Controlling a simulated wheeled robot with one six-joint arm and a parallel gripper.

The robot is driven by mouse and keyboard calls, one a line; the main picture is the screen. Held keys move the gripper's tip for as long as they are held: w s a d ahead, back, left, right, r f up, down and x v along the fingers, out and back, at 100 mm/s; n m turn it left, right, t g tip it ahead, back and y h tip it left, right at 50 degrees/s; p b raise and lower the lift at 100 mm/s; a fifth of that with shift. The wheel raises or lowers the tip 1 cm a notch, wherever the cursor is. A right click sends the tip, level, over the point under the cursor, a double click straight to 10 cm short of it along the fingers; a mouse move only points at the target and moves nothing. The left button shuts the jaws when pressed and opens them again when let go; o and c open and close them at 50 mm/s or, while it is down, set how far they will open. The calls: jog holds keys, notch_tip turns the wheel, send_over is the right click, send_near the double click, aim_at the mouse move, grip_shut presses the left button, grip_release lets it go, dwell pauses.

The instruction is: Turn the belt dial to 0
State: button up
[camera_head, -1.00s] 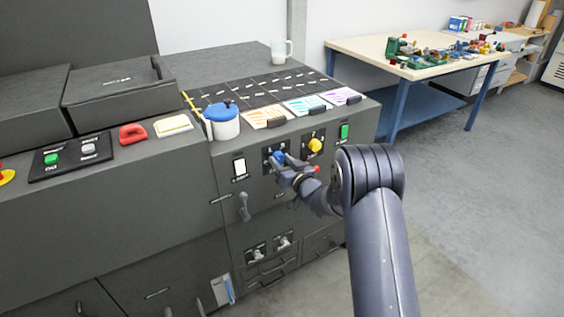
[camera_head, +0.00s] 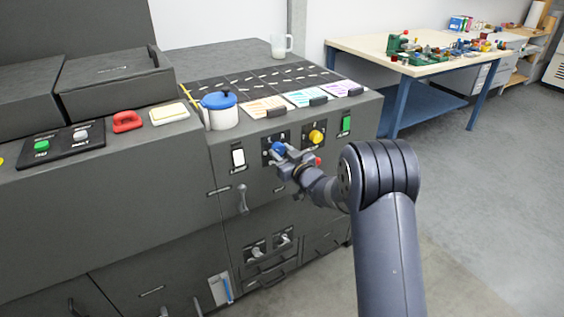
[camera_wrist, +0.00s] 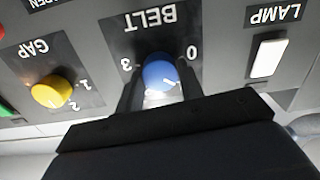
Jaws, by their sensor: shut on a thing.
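The blue belt dial (camera_head: 278,148) sits on the dark front panel of the machine. In the wrist view, which is upside down, the dial (camera_wrist: 160,73) is under the word BELT, with a 3 at its left and a 0 at its right. A pale mark shows on its face towards the lower right of the picture, not clearly in line with the 0. My gripper (camera_head: 280,157) is shut on the dial, one dark finger on each side in the wrist view (camera_wrist: 162,92). Other numbers around the dial are hidden.
The yellow gap dial (camera_head: 317,137) is right of the belt dial in the head view. The white lamp switch (camera_head: 238,158) is to its left. A red knob (camera_head: 318,161) is close to my gripper. A blue-lidded pot (camera_head: 219,112) stands above. Open floor lies to the right.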

jog(key=n+b, duration=0.3)
jog(key=b, duration=0.1)
jog(key=n+b, duration=0.2)
jog(key=b, duration=0.1)
jog(key=shift+f+n, duration=0.25)
jog(key=shift+n, duration=0.05)
jog(key=n+b, duration=0.3)
jog(key=shift+a+r+n+b, duration=0.1)
jog(key=shift+r+n+b, duration=0.05)
jog(key=shift+n+b, duration=0.7)
jog(key=shift+n, duration=0.05)
jog(key=shift+r, duration=0.15)
jog(key=o, duration=1)
